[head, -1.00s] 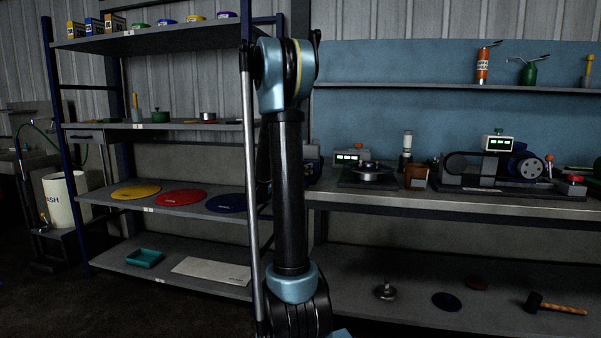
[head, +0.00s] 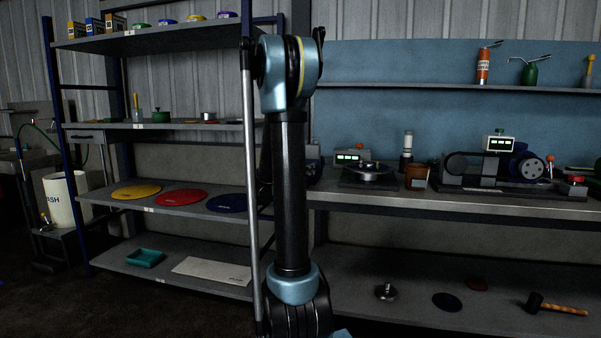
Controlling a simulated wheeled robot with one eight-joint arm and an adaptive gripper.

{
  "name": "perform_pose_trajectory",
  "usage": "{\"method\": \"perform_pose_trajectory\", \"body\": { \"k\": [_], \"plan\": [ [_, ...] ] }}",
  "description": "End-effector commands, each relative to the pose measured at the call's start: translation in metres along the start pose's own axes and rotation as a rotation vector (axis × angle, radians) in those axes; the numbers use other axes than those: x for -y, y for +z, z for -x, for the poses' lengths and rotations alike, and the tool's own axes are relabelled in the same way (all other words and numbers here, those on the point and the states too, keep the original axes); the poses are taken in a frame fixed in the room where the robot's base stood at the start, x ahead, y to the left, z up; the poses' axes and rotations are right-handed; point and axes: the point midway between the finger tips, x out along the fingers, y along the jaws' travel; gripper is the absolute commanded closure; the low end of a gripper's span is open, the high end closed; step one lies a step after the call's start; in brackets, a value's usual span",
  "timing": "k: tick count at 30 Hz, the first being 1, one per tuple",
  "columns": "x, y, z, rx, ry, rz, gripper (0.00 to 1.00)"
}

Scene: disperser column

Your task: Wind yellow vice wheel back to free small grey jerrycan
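I cannot make out a yellow vice wheel or a small grey jerrycan in the head view. My arm stands upright in the middle of the view and hides part of the shelf rack and the bench's left end. My gripper is not in view, so whether it is open or holds anything does not show.
A shelf rack (head: 200,127) on the left holds a yellow disc (head: 136,191), a red disc (head: 180,199) and a teal tray (head: 145,258). The bench (head: 470,205) on the right carries machines, including a belt-driven one (head: 485,167). A mallet (head: 555,306) lies on its lower shelf.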

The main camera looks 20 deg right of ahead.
Motion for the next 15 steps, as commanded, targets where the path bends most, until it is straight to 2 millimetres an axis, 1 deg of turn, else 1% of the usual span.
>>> {"method": "perform_pose_trajectory", "body": {
  "k": [5, 8, 11, 15],
  "plan": [
    [-0.001, 0.000, 0.001, 0.000, 0.002, 0.000, 0.38],
    [-0.001, 0.000, 0.006, 0.000, 0.001, 0.000, 0.38],
    [0.000, 0.001, 0.018, 0.000, -0.001, 0.000, 0.38],
    [0.001, 0.001, 0.041, 0.000, -0.001, 0.000, 0.38]
  ]
}}
